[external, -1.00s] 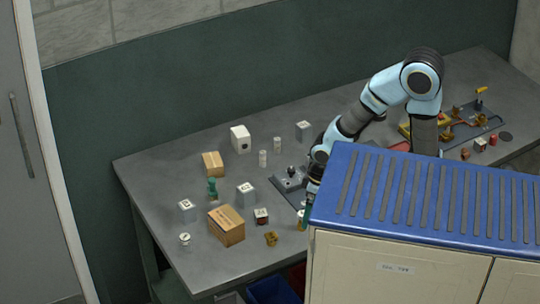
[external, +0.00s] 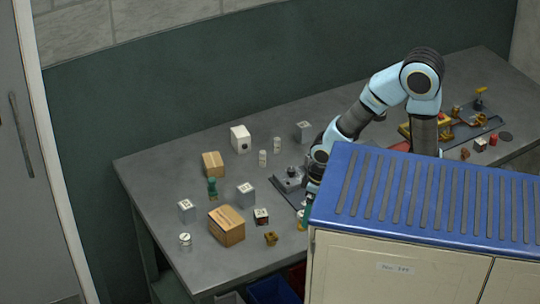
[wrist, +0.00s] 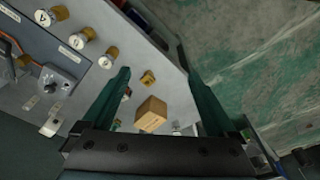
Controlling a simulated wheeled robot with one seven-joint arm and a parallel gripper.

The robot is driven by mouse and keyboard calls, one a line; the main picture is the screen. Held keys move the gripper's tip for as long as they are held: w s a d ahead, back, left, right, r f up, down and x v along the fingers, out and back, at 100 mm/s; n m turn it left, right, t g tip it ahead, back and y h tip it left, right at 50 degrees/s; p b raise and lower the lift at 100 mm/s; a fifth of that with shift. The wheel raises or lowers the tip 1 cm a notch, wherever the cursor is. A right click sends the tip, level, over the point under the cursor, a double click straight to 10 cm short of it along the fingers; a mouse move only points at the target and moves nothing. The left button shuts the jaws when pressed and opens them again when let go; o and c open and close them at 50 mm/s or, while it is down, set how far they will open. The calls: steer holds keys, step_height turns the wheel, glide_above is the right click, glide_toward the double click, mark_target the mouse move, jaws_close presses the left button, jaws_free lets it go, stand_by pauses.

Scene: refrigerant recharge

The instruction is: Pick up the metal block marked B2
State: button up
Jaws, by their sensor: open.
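Three grey metal blocks with pale marked tops stand on the table in the external view: one at the front left (external: 187,211), one near the middle (external: 246,195) and one at the back (external: 304,131). The marks are too small to read, so I cannot tell which is B2. My gripper (external: 305,213) is mostly hidden behind the blue-topped cabinet, right of the front-left and middle blocks. In the wrist view my gripper (wrist: 160,76) is open, with nothing between its teal fingers. No marked metal block is clearly readable there.
A large cardboard box (external: 227,226) stands at the front of the table (external: 155,180), with a smaller one (external: 213,164) behind. A dark-sided small block (external: 261,216) and brass fitting (external: 271,239) lie nearby. The blue-topped cabinet (external: 430,205) blocks the right foreground.

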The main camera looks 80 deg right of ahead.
steer(key=m+g+b, duration=0.2)
steer(key=m+b, duration=0.5)
steer(key=b, duration=0.1)
glide_above(246, 187)
steer(key=f, duration=0.7)
steer(key=shift+w+a, duration=0.3)
steer(key=shift+w, duration=0.05)
step_height(246, 187, down, 5)
steer(key=shift+r+p, duration=0.1)
steer(key=shift+p, duration=0.7)
steer(key=f, duration=0.1)
steer(key=f+p, duration=0.1)
steer(key=f, duration=0.1)
steer(key=f+p, duration=0.1)
steer(key=shift+s+d+f, duration=0.2)
steer(key=shift+s+f, duration=0.15)
steer(key=shift+f, duration=0.45)
jaws_close()
steer(key=shift+r, duration=0.1)
